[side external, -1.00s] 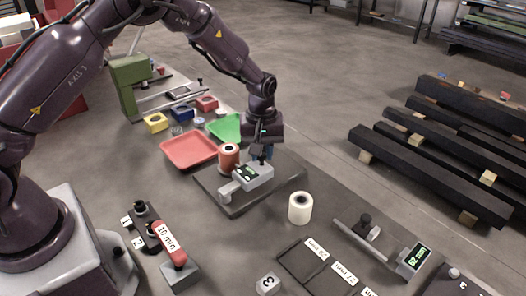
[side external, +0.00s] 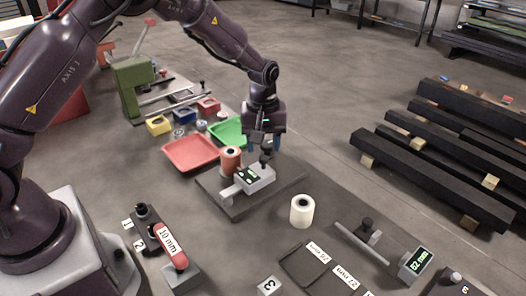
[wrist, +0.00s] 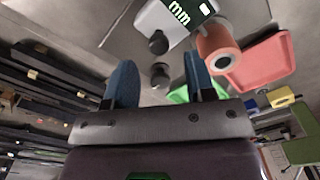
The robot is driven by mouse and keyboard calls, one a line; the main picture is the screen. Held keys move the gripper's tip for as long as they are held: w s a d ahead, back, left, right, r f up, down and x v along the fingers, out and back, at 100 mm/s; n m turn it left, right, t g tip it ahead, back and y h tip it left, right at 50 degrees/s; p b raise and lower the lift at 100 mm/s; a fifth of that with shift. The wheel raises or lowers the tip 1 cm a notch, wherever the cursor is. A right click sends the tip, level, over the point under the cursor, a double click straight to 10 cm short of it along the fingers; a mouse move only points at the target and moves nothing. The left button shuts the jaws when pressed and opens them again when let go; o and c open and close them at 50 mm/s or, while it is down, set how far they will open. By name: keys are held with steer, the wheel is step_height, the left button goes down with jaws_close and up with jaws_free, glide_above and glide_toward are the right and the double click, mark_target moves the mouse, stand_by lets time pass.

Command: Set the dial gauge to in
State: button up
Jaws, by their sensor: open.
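A gauge with a light grey body and a dark display (side external: 247,177) stands on a dark base plate (side external: 212,191). In the wrist view its display (wrist: 179,11) reads "mm" in pale letters; any number is cut off or unreadable. Two dark round knobs show beside the gauge there, one near its body (wrist: 158,42) and one nearer my fingers (wrist: 160,76). My gripper (side external: 263,146) is open, with blue fingers pointing down, just behind and above the gauge. Its fingers (wrist: 160,82) stand apart with nothing visibly held between them.
A red tray (side external: 190,153) and green tray (side external: 230,130) lie behind. A white roll (side external: 302,211) stands in front. A second gauge with a lit display (side external: 414,262) is at the right front.

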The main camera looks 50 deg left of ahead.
mark_target(255, 171)
step_height(255, 171, up, 10)
steer(key=shift+f, duration=0.15)
stand_by(0.3)
steer(key=s+r+m+t, duration=0.2)
steer(key=s+r+m, duration=0.3)
steer(key=s, duration=0.8)
steer(key=s+r+m+t, duration=0.3)
steer(key=s+r+m, duration=0.3)
steer(key=s, duration=0.7)
step_height(255, 171, up, 2)
steer(key=shift+s+r+t, duration=0.1)
steer(key=shift+s+t, duration=0.2)
steer(key=shift+s, duration=0.1)
